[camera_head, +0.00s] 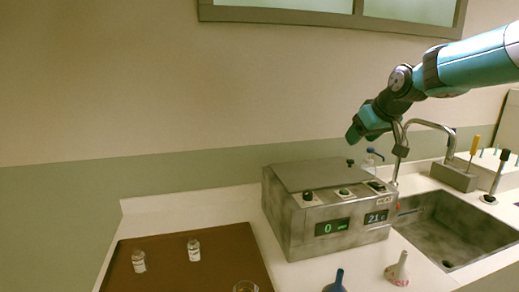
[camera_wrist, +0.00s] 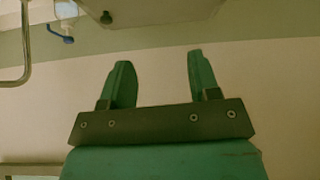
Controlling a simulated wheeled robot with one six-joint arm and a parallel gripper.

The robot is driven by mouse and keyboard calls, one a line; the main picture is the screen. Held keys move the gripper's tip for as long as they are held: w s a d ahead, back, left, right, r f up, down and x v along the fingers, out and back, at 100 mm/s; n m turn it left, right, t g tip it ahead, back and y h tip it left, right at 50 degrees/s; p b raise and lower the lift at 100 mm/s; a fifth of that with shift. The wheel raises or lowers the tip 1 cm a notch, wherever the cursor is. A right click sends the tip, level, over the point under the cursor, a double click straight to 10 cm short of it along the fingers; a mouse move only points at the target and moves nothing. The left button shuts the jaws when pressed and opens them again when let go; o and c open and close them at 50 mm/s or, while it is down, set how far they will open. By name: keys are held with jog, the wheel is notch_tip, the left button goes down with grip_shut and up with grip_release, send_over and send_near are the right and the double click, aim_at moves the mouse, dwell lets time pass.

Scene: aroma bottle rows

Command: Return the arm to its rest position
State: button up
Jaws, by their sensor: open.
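My gripper (camera_head: 358,129) is at the end of my teal arm at the upper right of the head view, raised above the back of a steel box-shaped device (camera_head: 295,222). In the wrist view my gripper (camera_wrist: 158,78) shows two teal fingers set well apart, with nothing between them. It is open and empty. Behind the fingers in the wrist view is a plain pale wall.
A brown tray (camera_head: 222,256) with two small bottles (camera_head: 139,261) (camera_head: 194,250) is at the lower left. A sink (camera_head: 447,238) with a tap (camera_head: 430,124) is at the right.

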jog(key=s+a+f+n+g+y, duration=0.15)
jog(key=s+a, duration=0.35)
jog(key=s, duration=0.5)
jog(key=s+a+f+g, duration=0.1)
jog(key=s+a+g, duration=0.1)
jog(key=s+a, duration=0.55)
jog(key=s+f+g, duration=0.2)
jog(key=s, duration=0.9)
jog(key=s+a+f+n+g, duration=0.1)
jog(key=s+f+g, duration=0.1)
jog(key=s, duration=1)
jog(key=shift+a+f, duration=0.2)
jog(key=shift+f, duration=0.25)
jog(key=shift+w+n, duration=0.1)
jog(key=shift+n, duration=0.15)
